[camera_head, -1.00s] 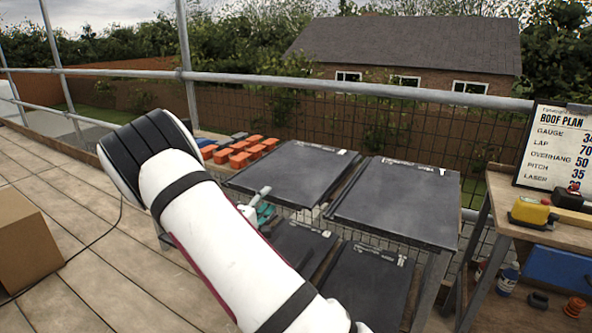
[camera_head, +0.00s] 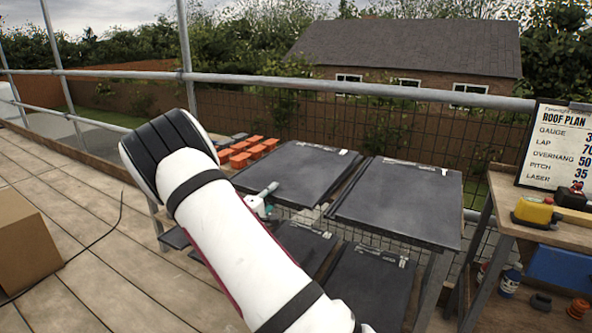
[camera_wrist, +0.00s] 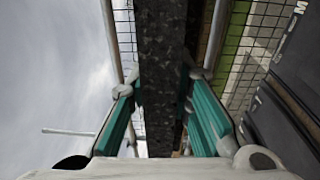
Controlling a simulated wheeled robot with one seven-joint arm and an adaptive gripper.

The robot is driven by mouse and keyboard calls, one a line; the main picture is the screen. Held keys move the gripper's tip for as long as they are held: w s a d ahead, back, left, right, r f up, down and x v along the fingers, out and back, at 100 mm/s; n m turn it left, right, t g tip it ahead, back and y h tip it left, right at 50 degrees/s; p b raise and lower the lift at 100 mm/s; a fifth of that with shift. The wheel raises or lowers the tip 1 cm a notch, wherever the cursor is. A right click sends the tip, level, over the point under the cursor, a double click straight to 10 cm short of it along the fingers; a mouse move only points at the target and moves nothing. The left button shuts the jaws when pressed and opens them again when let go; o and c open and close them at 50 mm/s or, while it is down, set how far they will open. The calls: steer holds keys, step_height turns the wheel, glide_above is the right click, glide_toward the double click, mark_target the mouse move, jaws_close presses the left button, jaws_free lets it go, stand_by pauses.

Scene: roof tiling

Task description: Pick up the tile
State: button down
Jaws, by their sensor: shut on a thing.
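In the wrist view my gripper (camera_wrist: 160,88) has its teal fingers on both sides of a dark, speckled tile (camera_wrist: 162,40). The tile shows as a narrow upright band between them, and the fingers are shut on it. In the head view my arm hides most of the gripper; only a grey and white part of it (camera_head: 262,196) shows beside the upper left tile. Dark tiles lie on the rack: upper left (camera_head: 300,172), upper right (camera_head: 402,200), lower left (camera_head: 305,241) and lower right (camera_head: 368,287). I cannot tell where the held tile is in the head view.
Orange blocks (camera_head: 240,160) sit behind my arm. A wooden bench (camera_head: 500,195) with a yellow tool (camera_head: 533,212) and a roof plan board (camera_head: 555,150) stands at right. A cardboard box (camera_head: 25,240) is at left. A mesh guardrail runs behind; the deck at left is open.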

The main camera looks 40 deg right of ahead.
steer(key=shift+r, duration=0.15)
steer(key=shift+r, duration=0.4)
step_height(320, 180, up, 3)
steer(key=shift+s+p, duration=0.1)
steer(key=shift+p, duration=0.6)
steer(key=s+a+r+p, duration=0.1)
steer(key=s+a+p, duration=0.1)
steer(key=s+a, duration=0.7)
steer(key=s, duration=0.3)
steer(key=shift+s+a, duration=0.3)
steer(key=shift+r+p, duration=0.15)
steer(key=shift+p, duration=0.15)
